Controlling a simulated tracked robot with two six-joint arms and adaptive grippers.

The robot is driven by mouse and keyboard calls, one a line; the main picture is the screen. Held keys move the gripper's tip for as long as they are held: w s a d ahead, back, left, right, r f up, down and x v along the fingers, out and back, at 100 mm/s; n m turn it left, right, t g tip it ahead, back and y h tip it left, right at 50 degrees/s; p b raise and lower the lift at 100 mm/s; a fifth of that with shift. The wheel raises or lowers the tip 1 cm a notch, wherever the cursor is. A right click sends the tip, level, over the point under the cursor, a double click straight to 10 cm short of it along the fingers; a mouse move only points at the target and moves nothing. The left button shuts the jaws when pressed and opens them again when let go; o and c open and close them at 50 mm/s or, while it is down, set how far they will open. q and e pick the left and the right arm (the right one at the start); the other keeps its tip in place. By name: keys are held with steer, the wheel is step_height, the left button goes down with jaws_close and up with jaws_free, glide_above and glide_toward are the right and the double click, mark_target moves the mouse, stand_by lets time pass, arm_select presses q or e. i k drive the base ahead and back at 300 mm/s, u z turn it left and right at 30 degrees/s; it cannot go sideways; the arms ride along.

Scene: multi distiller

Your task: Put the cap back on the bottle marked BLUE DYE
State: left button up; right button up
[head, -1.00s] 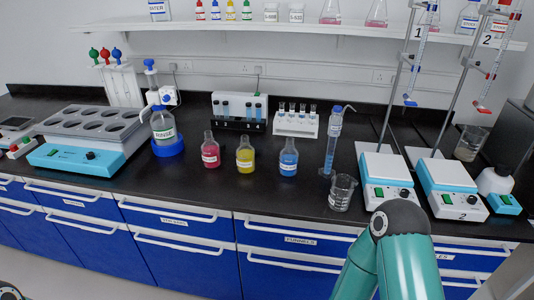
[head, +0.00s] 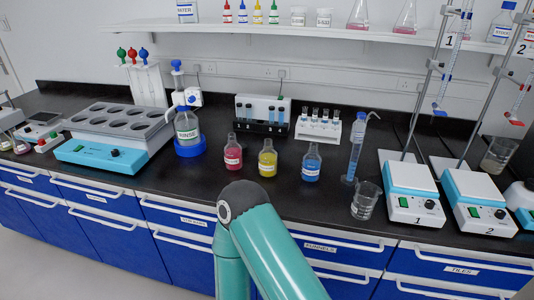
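A small bottle of blue liquid (head: 312,164) stands upright on the black bench, right of a yellow bottle (head: 267,160) and a red bottle (head: 233,154). Its label is too small to read. No cap shows on its neck, and I cannot make out a loose cap on the bench. One of my teal arm links fills the lower middle of the head view, in front of the drawers. Neither gripper is in view.
A graduated cylinder (head: 355,150) and a glass beaker (head: 365,201) stand right of the blue bottle. Hotplates (head: 412,192) with burette stands are farther right. Behind are tube racks (head: 318,128). The rinse bottle (head: 187,130) and a multi-well heater (head: 98,153) are left. Bare bench lies in front of the bottles.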

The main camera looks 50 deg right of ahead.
mark_target(312, 162)
steer(key=k, duration=1.65)
steer(key=z, duration=1.05)
steer(key=i, duration=1.1)
